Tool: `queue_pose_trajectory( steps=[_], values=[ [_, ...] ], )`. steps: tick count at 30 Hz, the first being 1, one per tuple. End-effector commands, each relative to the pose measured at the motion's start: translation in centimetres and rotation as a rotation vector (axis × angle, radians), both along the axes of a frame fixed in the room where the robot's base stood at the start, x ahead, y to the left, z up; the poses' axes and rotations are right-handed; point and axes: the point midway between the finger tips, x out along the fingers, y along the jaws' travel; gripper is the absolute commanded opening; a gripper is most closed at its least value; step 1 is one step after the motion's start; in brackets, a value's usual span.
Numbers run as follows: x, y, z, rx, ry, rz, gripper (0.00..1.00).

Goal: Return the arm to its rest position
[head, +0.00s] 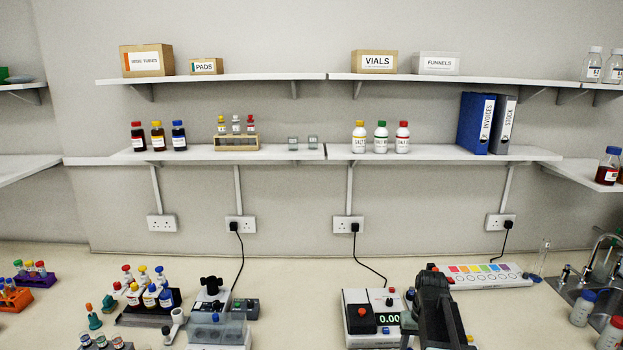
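My black arm (433,310) rises from the bottom edge, right of the middle, in the head view. It stands in front of the bench and covers part of the balance (371,312) and the bench top behind it. I cannot make out my gripper's fingers; they are hidden or outside the view. I cannot tell whether anything is held.
A rack of capped bottles (147,296), a black-knobbed device (212,300) and a colour-marked white strip (487,275) stand on the bench (285,275). A sink tap (598,248) and bottles are at right. The shelf (225,155) carries bottles and binders.

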Motion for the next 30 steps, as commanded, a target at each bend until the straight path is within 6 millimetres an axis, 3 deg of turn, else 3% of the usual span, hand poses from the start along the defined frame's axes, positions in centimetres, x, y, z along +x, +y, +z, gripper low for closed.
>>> queue_pose_trajectory(
  steps=[1, 7, 11, 16, 18, 21, 30],
  values=[
    [0.2, 0.9, -1.2, 0.0, 0.0, 0.016, 0.46],
    [-0.6, 4.8, -3.7, -0.004, 0.0, 0.076, 0.46],
    [-2.4, 8.2, -6.0, -0.01, 0.001, 0.122, 0.46],
    [-6.1, 12.4, -8.8, -0.024, 0.002, 0.161, 0.46],
    [-7.6, 13.2, -9.2, -0.031, 0.002, 0.156, 0.46],
    [-9.0, 12.7, -8.7, -0.04, 0.002, 0.121, 0.46],
    [-8.8, 12.5, -8.6, -0.043, 0.003, 0.09, 0.46]
  ],
)
